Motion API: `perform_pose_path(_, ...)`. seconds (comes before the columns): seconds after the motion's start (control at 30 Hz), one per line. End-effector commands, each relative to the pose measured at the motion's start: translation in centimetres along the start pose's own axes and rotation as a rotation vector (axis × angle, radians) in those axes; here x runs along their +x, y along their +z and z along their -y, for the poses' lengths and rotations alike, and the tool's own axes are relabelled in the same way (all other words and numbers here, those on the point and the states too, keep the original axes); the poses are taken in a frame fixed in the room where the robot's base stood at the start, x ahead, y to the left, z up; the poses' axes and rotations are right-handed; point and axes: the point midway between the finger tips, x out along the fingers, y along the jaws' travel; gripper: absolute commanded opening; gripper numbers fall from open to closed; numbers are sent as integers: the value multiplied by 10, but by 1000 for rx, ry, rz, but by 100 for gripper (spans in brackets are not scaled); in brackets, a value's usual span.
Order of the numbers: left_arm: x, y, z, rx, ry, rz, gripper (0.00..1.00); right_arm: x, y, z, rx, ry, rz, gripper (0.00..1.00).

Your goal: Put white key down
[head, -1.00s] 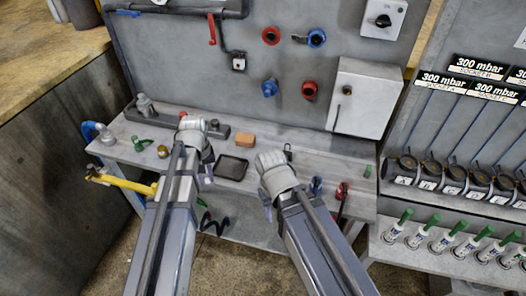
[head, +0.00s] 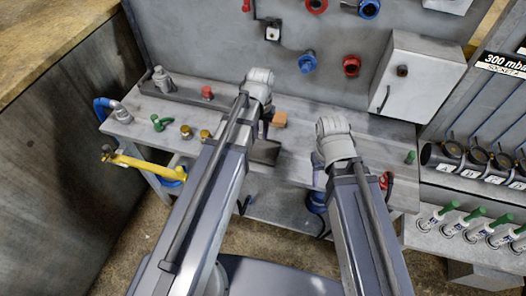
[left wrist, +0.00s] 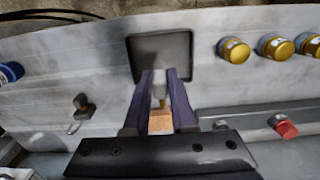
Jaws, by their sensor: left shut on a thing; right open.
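My left gripper (left wrist: 158,90) is shut on a small whitish key (left wrist: 158,89) in the left wrist view. Its lower end looks brass-coloured. An orange-brown block (left wrist: 160,122) shows between the fingers and is partly hidden by the gripper. A dark shallow tray (left wrist: 162,60) lies on the bench by the fingertips. Whether the key touches anything below cannot be told. In the head view my left gripper (head: 264,126) is over the bench beside the block (head: 279,119), and the key is not clear there. My right gripper (head: 318,178) is open near the bench's front edge.
The grey bench (head: 220,107) holds brass fittings (head: 187,131), a red-topped part (head: 207,93) and a green valve (head: 161,123) to the left. A yellow-handled tool (head: 147,168) juts from the front edge. A white box (head: 417,80) hangs on the panel behind.

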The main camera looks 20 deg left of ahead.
Motion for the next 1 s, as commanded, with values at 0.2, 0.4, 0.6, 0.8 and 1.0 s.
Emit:
perform_pose_path(0.2,12,0,0,0,0,0,0,12,-1,1,0,0,0,50)
perform_pose_path(0.4,42,0,0,-1,0,0,0,42,-3,4,1,0,0,50)
perform_pose_path(0.6,65,0,0,-2,0,0,0,64,-4,6,1,0,0,50)
perform_pose_path(0.8,64,0,0,-2,0,0,0,64,-4,6,1,0,0,50)
perform_pose_path(1.0,86,0,0,-2,0,0,0,85,-5,8,1,0,0,50)
